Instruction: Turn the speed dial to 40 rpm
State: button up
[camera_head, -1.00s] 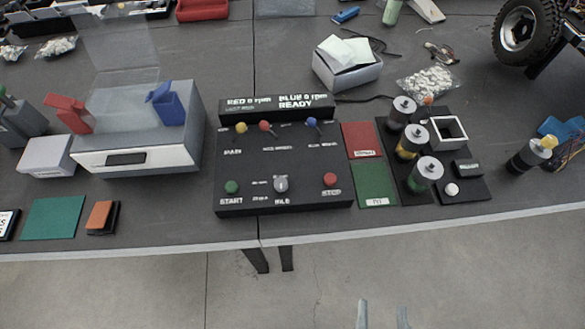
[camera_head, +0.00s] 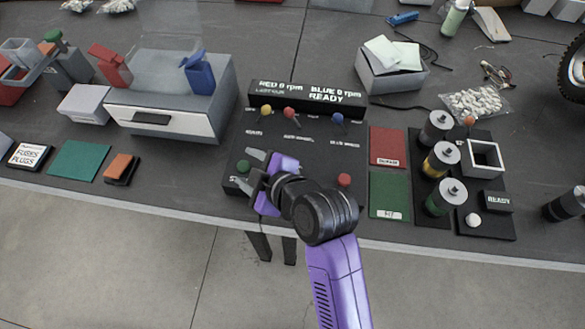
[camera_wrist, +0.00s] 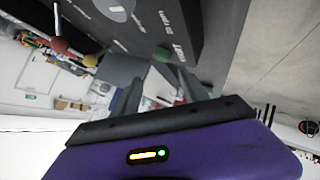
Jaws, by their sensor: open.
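The black control panel (camera_head: 262,128) stands on the table, and its display (camera_head: 307,92) reads RED 0 rpm, BLUE 0 rpm, READY. The speed dial is hidden by my arm in the head view; the wrist view shows what looks like its pale grey knob (camera_wrist: 115,8), cut off at the top edge. Its setting cannot be read. My gripper (camera_head: 247,168) is open and empty over the panel's lower left, by the green START button (camera_head: 243,166). In the wrist view my gripper's fingers (camera_wrist: 162,82) are apart, near that green button (camera_wrist: 160,54).
Yellow, red and blue lever knobs (camera_head: 289,112) stand along the panel's upper part. The red STOP button (camera_head: 344,180) is right of my wrist. Red and green mats (camera_head: 388,147) and a stand with canisters (camera_head: 440,160) lie right; a grey-white box (camera_head: 165,120) stands left.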

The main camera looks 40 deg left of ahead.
jog(key=n, duration=0.1)
jog(key=a+n+g+h, duration=0.1)
jog(key=shift+a+r+n, duration=0.2)
jog(key=shift+n, duration=0.2)
jog(key=shift+a+r+n+g+h, duration=0.15)
jog(key=shift+n+g+h, duration=0.35)
jog(key=shift+n, duration=0.5)
jog(key=shift+w+n+h, duration=0.25)
jog(key=shift+n+h, duration=0.55)
jog(key=shift+n, duration=0.3)
jog(key=w+d+n+h, duration=0.1)
jog(key=w+d+r+n+h, duration=0.1)
jog(key=n, duration=0.1)
jog(key=w+d+r+n+h+b, duration=0.1)
jog(key=n+h, duration=0.1)
jog(key=shift+d, duration=0.2)
jog(key=w+d+r+n+h, duration=0.2)
jog(key=d, duration=0.1)
jog(key=d+n+h, duration=0.1)
jog(key=shift+w+d+r+t+h, duration=0.25)
jog(key=shift+w+r+t+h, duration=0.05)
jog(key=shift+w+r, duration=0.1)
jog(key=shift+d+f+n, duration=0.1)
jog(key=shift+f+n, duration=0.1)
jog(key=shift+n, duration=0.1)
jog(key=shift+f, duration=3.6)
grip_shut()
